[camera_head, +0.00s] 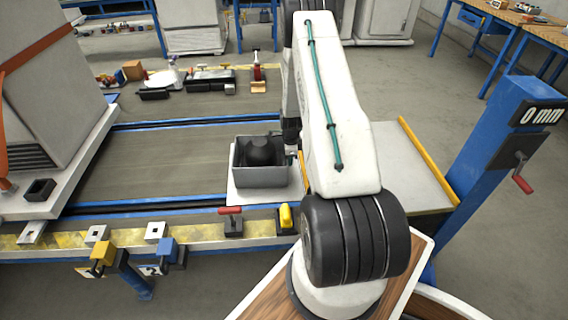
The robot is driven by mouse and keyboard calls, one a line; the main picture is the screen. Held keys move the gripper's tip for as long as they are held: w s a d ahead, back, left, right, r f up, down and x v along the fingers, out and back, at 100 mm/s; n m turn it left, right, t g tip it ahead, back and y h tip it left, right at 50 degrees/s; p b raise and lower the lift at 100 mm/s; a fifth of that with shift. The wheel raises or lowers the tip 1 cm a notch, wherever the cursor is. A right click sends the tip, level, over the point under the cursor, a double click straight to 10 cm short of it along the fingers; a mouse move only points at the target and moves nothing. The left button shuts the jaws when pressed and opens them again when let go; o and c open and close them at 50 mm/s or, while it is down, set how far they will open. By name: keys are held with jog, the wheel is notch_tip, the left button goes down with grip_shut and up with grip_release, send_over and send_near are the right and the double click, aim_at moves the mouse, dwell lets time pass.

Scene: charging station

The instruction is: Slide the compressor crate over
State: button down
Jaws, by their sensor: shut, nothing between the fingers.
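The compressor crate (262,177) is a grey open-topped box with a dark rounded compressor (262,152) inside. It stands upright on a pale plate (240,196) at the right part of the conveyor bed. My gripper (292,148) is at the crate's right side, close to its rear right corner, and partly hidden by my white arm. The fingers are together with nothing between them. I cannot tell whether they touch the crate wall.
Grey conveyor surface (165,165) lies clear left of the crate. A large grey cabinet (55,95) stands farther left. Red (231,220) and yellow (286,216) handles line the front rail. A blue post (490,170) with a "0 mm" display stands right. Several tools lie along the back rail.

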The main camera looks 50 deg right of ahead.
jog(key=shift+w+a, duration=0.1)
jog(key=shift+w, duration=0.05)
jog(key=shift+s+d, duration=1.15)
jog(key=shift+s, duration=0.05)
jog(key=shift+s+d+r, duration=0.2)
jog(key=shift+d+r, duration=0.05)
jog(key=shift+r, duration=0.2)
jog(key=shift+s+d+r, duration=0.2)
jog(key=shift+d+r, duration=0.05)
jog(key=shift+r, duration=0.2)
notch_tip(320, 180, up, 8)
jog(key=shift+a, duration=0.25)
jog(key=shift+w+r, duration=0.1)
